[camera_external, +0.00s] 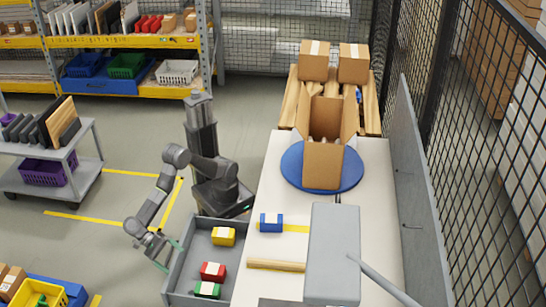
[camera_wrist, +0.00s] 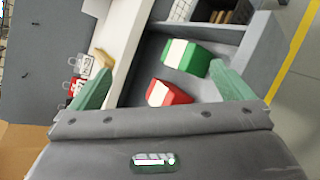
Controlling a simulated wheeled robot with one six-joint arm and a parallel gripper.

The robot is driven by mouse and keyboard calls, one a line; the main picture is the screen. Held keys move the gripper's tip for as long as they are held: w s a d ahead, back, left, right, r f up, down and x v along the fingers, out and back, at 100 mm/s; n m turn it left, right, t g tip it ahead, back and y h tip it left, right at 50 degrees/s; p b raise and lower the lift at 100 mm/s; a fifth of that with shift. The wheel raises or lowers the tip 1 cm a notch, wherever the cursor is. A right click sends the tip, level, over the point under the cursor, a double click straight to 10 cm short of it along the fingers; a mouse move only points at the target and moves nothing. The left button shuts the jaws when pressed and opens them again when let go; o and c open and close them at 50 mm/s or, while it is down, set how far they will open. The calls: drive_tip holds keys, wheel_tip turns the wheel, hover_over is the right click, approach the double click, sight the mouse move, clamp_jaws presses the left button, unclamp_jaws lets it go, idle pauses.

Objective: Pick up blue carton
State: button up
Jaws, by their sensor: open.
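The blue carton (camera_external: 271,222) has a pale band across it. It sits upright on the white worktable (camera_external: 275,185), near its left edge, at the end of a yellow strip. I cannot make it out in the wrist view. My gripper (camera_external: 170,256) is at the left side of the grey bin, apart from the carton and to its lower left. Its green fingers stand wide apart with nothing between them touching them; they also frame the wrist view (camera_wrist: 163,72).
The grey bin (camera_external: 173,283) beside the table holds a yellow carton (camera_external: 223,236), a red carton (camera_external: 213,271) and a green carton (camera_external: 207,290). A wooden strip (camera_external: 276,265) and a grey box-shaped machine (camera_external: 334,250) lie near the blue carton. An open cardboard box (camera_external: 323,165) stands on a blue disc (camera_external: 291,172).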

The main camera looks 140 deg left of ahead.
drive_tip(key=w+a+r+t+h+p, duration=0.1)
drive_tip(key=w+a+r+p, duration=0.2)
drive_tip(key=w+a+r, duration=0.35)
drive_tip(key=w+a+r+t+h+p, duration=0.1)
drive_tip(key=w+a+r+p, duration=0.25)
drive_tip(key=w, duration=0.55)
drive_tip(key=w+a+r+m+g+h+p, duration=0.1)
drive_tip(key=w+a+r+h+p, duration=0.2)
drive_tip(key=a, duration=0.4)
drive_tip(key=w+a+m+g+p, duration=0.1)
drive_tip(key=w+a+p, duration=0.3)
drive_tip(key=a, duration=0.2)
drive_tip(key=g+h+p, duration=0.3)
drive_tip(key=g+p, duration=0.6)
drive_tip(key=p, duration=0.3)
approach(271, 217)
drive_tip(key=x, duration=0.3)
drive_tip(key=b+x, duration=0.1)
drive_tip(key=x, duration=0.3)
drive_tip(key=shift+w+a+f, duration=0.1)
drive_tip(key=shift+w+f, duration=0.15)
drive_tip(key=shift+f, duration=0.1)
drive_tip(key=b+x, duration=0.1)
drive_tip(key=x, duration=0.4)
